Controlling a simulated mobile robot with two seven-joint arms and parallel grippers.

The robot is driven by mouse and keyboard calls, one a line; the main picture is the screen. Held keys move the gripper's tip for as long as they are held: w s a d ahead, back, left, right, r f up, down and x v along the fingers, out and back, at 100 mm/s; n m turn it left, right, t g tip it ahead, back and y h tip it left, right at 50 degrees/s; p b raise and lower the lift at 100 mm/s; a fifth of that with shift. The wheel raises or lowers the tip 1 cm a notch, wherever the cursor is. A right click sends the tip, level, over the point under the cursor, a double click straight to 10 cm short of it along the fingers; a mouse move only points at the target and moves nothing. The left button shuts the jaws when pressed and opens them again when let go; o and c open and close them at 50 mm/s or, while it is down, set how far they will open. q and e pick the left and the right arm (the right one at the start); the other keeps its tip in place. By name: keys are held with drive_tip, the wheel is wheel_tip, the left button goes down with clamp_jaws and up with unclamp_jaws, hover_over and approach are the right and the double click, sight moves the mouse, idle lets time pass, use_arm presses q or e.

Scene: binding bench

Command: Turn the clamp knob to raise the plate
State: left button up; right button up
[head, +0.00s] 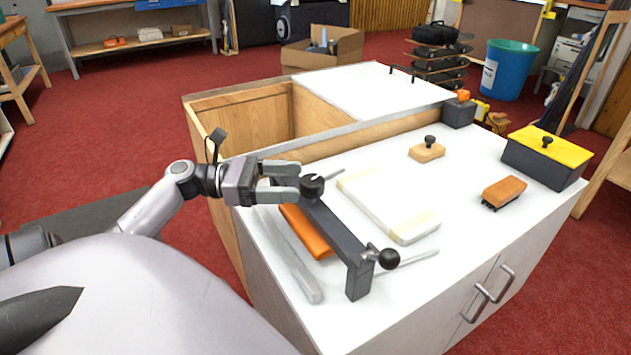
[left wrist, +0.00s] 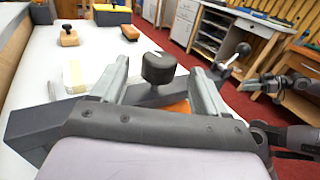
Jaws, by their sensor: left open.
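The clamp is a dark grey bar (head: 338,230) across the bench, with a round black knob (head: 312,183) on its top near the far end. The knob also shows in the left wrist view (left wrist: 158,68). My left gripper (head: 297,181) is open, its fingertips right beside the knob; in the wrist view the knob stands between the two fingers, with gaps showing. A flat orange piece (head: 303,232) lies below the bar; I cannot tell whether it is the plate. Something that looks like my right gripper (left wrist: 264,85) shows at the wrist view's right edge, its jaws unclear.
A black ball-ended lever (head: 389,259) sits at the clamp's near end. A white block with cream strips (head: 388,208) lies right of the bar. A grey bar (head: 288,255) lies left. A wooden block (head: 427,152), brush (head: 503,192) and yellow-lidded box (head: 546,158) stand farther right.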

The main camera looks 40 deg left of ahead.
sight(312, 179)
use_arm(q)
drive_tip(key=x, duration=0.4)
drive_tip(key=shift+w+d, duration=0.4)
drive_tip(key=c, duration=0.9)
drive_tip(key=shift+c, duration=0.2)
